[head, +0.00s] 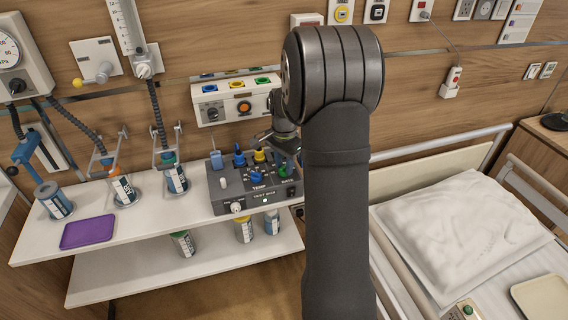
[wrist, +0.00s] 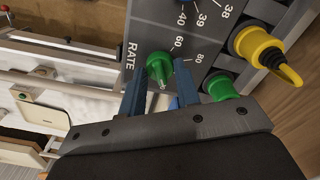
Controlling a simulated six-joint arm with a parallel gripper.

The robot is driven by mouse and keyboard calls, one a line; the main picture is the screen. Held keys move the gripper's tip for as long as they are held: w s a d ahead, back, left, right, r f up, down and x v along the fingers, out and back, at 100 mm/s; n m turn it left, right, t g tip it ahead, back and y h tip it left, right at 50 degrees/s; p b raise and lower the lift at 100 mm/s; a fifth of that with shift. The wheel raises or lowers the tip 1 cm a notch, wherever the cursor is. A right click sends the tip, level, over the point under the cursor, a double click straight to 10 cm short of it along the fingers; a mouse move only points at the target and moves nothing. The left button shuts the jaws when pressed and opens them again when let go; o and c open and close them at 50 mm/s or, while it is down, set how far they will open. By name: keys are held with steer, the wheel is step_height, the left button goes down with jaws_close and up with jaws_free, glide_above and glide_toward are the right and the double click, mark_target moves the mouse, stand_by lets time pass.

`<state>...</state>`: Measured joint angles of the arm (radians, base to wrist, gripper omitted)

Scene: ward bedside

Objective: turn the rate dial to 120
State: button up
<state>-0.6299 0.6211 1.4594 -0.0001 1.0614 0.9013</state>
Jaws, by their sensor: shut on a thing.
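The rate dial (wrist: 159,66) is a green knob on the grey test box (head: 226,200), beside the printed word RATE. The numbers 60 and 80 show next to it in the wrist view. A pale mark shows on the knob, but I cannot tell which number it points to. My gripper (wrist: 160,87) has its two blue fingers on either side of the knob, shut on it. In the head view, my arm covers part of the box's right side and my fingertips are hard to make out.
A yellow plug (wrist: 262,48) and a green plug (wrist: 221,87) sit close beside the dial. The blue TEMP knob (head: 256,177) is to its left in the head view. A purple tray (head: 88,232) lies on the shelf (head: 140,228). The bed with a pillow (head: 465,225) is at right.

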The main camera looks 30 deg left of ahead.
mark_target(284, 166)
steer(key=shift+m, duration=0.4)
steer(key=o, duration=1)
steer(key=shift+c, duration=0.2)
step_height(284, 166, up, 18)
steer(key=shift+f, duration=0.25)
step_height(284, 166, down, 18)
steer(key=shift+r, duration=0.2)
stand_by(0.5)
